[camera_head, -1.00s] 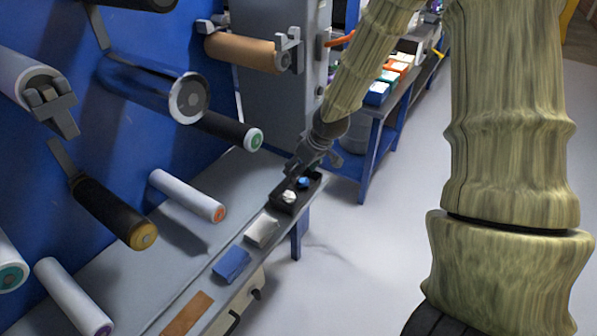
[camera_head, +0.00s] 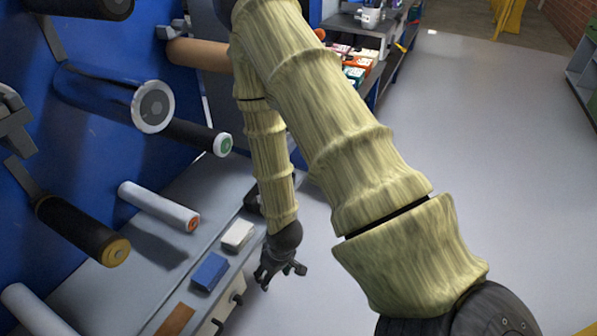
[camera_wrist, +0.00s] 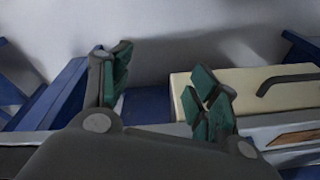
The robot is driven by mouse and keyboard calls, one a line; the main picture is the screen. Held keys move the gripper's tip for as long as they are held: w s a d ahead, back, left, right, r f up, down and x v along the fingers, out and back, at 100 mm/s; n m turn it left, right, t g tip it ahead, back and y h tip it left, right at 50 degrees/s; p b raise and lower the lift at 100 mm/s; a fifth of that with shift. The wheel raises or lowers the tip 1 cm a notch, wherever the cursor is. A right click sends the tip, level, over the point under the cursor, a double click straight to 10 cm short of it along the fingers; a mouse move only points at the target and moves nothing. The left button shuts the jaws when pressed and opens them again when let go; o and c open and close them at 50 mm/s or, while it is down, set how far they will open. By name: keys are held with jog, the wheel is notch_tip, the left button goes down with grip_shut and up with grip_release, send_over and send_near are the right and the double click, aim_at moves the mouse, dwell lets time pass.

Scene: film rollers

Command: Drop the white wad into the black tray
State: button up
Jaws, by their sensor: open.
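The black tray (camera_head: 252,201) stands at the far end of the grey bench and is mostly hidden behind my arm in the head view. The white wad is not visible now; one second ago a small white wad and a blue one showed in the tray. My gripper (camera_head: 269,275) hangs beside the bench's right edge, nearer than the tray and apart from it. In the wrist view my gripper (camera_wrist: 162,82) has its green-padded fingers spread, with nothing between them.
A white block (camera_head: 238,235), a blue block (camera_head: 210,271) and a brown piece (camera_head: 176,320) lie along the bench (camera_head: 155,285). A beige drawer front with a dark handle (camera_wrist: 290,82) is close to my gripper. Rollers stick out from the blue wall. The floor at right is clear.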

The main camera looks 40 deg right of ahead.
jog(key=s+a+f+g, duration=0.1)
jog(key=s+f, duration=0.3)
jog(key=s, duration=0.4)
jog(key=s+a+f+g+h, duration=0.1)
jog(key=s+a+f, duration=0.3)
jog(key=s, duration=0.5)
jog(key=shift+s+a+f+m, duration=0.2)
jog(key=shift+m, duration=0.1)
jog(key=shift+r, duration=0.15)
notch_tip(320, 180, up, 6)
jog(key=p, duration=0.6)
dwell(0.5)
